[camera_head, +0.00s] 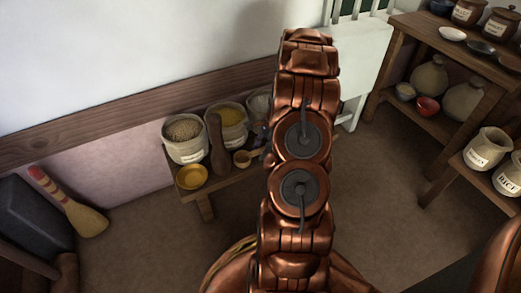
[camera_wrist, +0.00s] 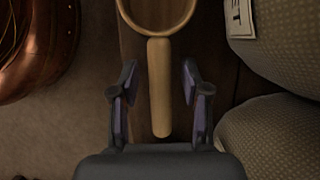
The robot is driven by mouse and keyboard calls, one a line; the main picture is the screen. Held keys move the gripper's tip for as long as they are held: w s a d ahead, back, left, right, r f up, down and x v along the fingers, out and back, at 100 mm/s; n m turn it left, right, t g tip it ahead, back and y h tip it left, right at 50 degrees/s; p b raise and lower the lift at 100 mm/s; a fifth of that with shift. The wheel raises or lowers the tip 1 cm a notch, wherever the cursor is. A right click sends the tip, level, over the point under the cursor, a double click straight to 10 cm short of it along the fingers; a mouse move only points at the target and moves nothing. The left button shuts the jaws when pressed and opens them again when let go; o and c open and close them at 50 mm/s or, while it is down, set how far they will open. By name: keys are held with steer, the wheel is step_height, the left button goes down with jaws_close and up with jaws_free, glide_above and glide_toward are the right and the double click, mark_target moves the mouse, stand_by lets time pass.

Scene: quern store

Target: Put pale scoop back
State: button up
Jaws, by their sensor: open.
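My gripper (camera_wrist: 157,82) is open, with one finger on each side of the handle and a gap on both sides.
Pots of grain (camera_head: 186,150) and yellow meal (camera_head: 227,126) stand on the bench, with a dark wooden scoop (camera_head: 217,150) and a yellow bowl (camera_head: 192,176). Sacking-textured pots (camera_wrist: 272,50) stand close right of my gripper. A shelf (camera_head: 420,111) with jars is at right; a brush (camera_head: 75,207) leans at left.

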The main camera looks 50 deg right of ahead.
steer(key=p+v, duration=0.4)
steer(key=v, duration=0.8)
steer(key=shift+s+r, duration=0.1)
steer(key=shift+r, duration=0.05)
steer(key=s+a+r+n+g+h+p, duration=0.1)
steer(key=a+r+n+p, duration=0.4)
steer(key=a+r+p, duration=0.85)
steer(key=s+a+r+n+g+p, duration=0.1)
steer(key=a+r+n+p, duration=0.4)
steer(key=a+r, duration=0.9)
steer(key=s+a+r+n+h+p, duration=0.1)
steer(key=s+a+r+n+p, duration=0.2)
steer(key=s+r+p, duration=0.3)
steer(key=s+a+r+n+h+p, duration=0.1)
steer(key=s+a+r+n+p, duration=0.2)
steer(key=r, duration=0.9)
steer(key=s+a+r+n+g+h+p, duration=0.1)
steer(key=s+a+r+n+p, duration=0.2)
steer(key=s+r+p, duration=0.6)
steer(key=s+n, duration=0.2)
steer(key=shift+a+n, duration=0.3)
steer(key=shift+n, duration=0.1)
